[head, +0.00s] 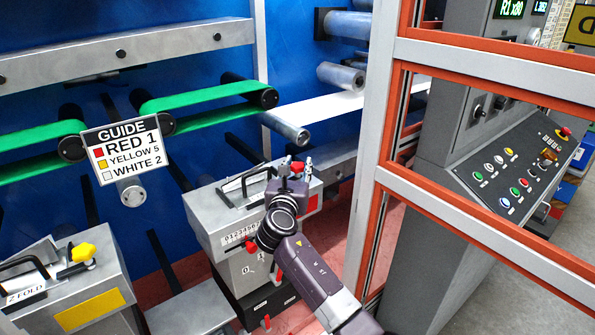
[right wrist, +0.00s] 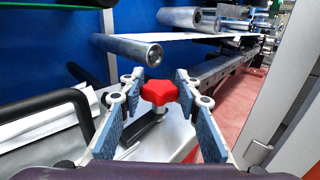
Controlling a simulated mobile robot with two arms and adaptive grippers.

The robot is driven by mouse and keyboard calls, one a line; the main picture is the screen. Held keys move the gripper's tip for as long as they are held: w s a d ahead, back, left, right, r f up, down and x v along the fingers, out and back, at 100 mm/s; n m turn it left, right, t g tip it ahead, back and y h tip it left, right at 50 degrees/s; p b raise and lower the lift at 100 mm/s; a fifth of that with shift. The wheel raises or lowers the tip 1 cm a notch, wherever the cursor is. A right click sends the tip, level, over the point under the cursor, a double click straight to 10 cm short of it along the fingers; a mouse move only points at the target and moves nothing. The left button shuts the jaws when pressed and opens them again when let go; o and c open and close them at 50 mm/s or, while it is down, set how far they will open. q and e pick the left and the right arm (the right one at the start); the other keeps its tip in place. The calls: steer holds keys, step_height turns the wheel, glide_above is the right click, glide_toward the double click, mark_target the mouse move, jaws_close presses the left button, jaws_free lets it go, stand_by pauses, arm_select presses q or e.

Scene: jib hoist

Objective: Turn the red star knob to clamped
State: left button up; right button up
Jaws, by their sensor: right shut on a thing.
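The red star knob (right wrist: 160,93) sits between the fingertips of my right gripper (right wrist: 159,85) in the right wrist view, and the gripper is shut on it. The knob is on a dark lever above a grey metal box (head: 207,213). In the head view my right gripper (head: 295,172) reaches over the box's right end, and only a little of the red knob (head: 297,166) shows. A number scale (head: 240,234) with a red pointer (head: 249,246) is on the box's front. No clamped mark can be read. My left gripper is not in view.
A guide sign (head: 122,151) reads red 1, yellow 5, white 2. A second grey box with a yellow knob (head: 83,252) stands at the left. A black handle (right wrist: 62,105) rises beside the red knob. An orange-and-grey frame (head: 470,215) and a control panel (head: 515,165) stand at the right.

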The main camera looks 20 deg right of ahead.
steer(key=shift+f+m+g+h+b, duration=0.1)
steer(key=shift+m+g+h+b, duration=0.25)
steer(key=shift+m+g+h, duration=0.35)
steer(key=shift+h, duration=0.4)
steer(key=o, duration=1.2)
